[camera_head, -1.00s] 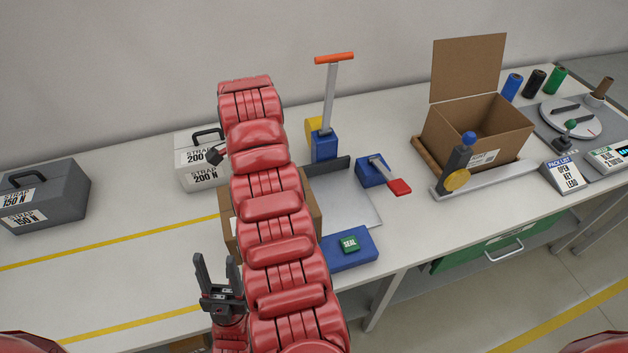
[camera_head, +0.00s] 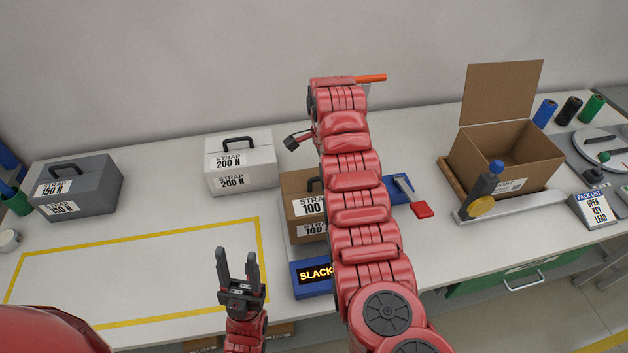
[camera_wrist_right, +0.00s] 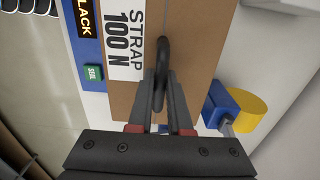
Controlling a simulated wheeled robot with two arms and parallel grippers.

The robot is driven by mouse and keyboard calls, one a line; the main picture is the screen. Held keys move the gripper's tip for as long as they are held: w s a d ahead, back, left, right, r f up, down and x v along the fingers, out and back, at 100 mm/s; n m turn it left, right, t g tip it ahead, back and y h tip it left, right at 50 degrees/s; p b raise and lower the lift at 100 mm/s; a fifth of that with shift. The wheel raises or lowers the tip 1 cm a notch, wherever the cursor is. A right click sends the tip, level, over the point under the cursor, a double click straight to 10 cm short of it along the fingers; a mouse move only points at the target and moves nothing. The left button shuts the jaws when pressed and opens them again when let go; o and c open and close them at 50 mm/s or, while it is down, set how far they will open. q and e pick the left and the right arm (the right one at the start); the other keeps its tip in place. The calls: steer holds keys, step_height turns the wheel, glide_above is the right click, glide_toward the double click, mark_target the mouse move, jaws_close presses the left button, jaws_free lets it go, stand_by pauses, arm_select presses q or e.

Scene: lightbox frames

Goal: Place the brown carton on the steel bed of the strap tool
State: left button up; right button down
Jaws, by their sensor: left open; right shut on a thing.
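The brown carton (camera_head: 302,190) has a black handle and STRAP 100 N labels. It is over the strap tool's grey steel bed (camera_head: 308,249); I cannot tell whether it rests on it. My right gripper (camera_wrist_right: 160,103) is shut on the carton's handle (camera_wrist_right: 161,70); in the head view my right arm hides it and the carton's right side. The strap tool's blue front block (camera_head: 312,286) reads SLACK; its green SEAL button (camera_wrist_right: 94,72) shows in the right wrist view. My left gripper (camera_head: 237,262) is open and empty, above the table's front part.
A white STRAP 200 N case (camera_head: 241,170) and a grey STRAP 150 N case (camera_head: 78,190) stand to the left. A red-tipped lever (camera_head: 421,210) is right of my arm. An open cardboard box (camera_head: 482,160) stands further right. The yellow-outlined area (camera_head: 130,270) is clear.

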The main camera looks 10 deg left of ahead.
steer(key=shift+w+d+f, duration=0.15)
steer(key=shift+w+d, duration=0.9)
steer(key=shift+w, duration=0.05)
steer(key=shift+w+d+b, duration=0.55)
steer(key=shift+w+d, duration=0.15)
steer(key=shift+f+p, duration=0.25)
steer(key=shift+p, duration=0.2)
step_height(320, 180, down, 2)
steer(key=shift+f, duration=0.45)
steer(key=c, duration=0.8)
jaws_free()
steer(key=shift+s+f, duration=0.1)
steer(key=shift+c, duration=0.2)
